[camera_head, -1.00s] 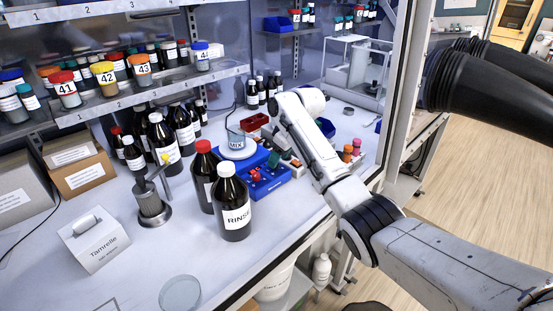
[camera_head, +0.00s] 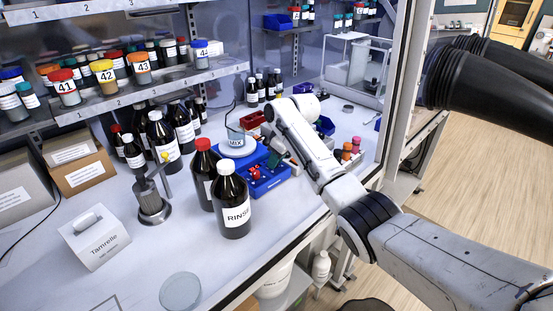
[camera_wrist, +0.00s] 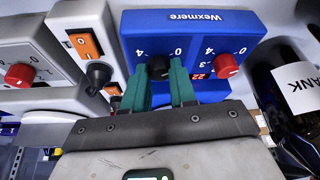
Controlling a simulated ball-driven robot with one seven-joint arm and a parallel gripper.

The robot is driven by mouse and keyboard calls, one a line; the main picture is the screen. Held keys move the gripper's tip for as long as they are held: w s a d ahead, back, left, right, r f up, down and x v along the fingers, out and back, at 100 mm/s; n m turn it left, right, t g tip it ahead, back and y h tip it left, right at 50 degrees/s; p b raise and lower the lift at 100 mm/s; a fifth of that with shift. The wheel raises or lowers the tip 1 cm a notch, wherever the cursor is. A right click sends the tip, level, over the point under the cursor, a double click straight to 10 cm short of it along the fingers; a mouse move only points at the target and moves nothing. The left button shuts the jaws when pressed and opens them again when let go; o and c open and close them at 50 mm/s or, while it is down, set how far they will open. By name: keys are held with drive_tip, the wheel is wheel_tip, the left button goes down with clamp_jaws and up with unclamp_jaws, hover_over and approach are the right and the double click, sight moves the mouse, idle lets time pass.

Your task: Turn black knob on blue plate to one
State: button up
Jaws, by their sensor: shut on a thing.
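The blue plate (camera_wrist: 200,27), labelled Wexmere, fills the upper middle of the wrist view. Its black knob (camera_wrist: 160,68) is at the left of its front, beside a red knob (camera_wrist: 227,65) at the right. My gripper (camera_wrist: 159,72) has its green fingers on either side of the black knob, shut on it. The fingers partly hide the knob, so I cannot read its setting. Scale marks 0 and 4 show near it. In the head view the blue plate (camera_head: 262,184) bears a white top with a vessel marked MIX (camera_head: 237,138); my gripper hides its right part.
A grey device with an orange switch (camera_wrist: 86,45) and a black knob (camera_wrist: 98,74) stands close left of the plate in the wrist view. Dark bottles, including the RINSE bottle (camera_head: 234,208), stand near the plate.

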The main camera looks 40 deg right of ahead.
clamp_jaws()
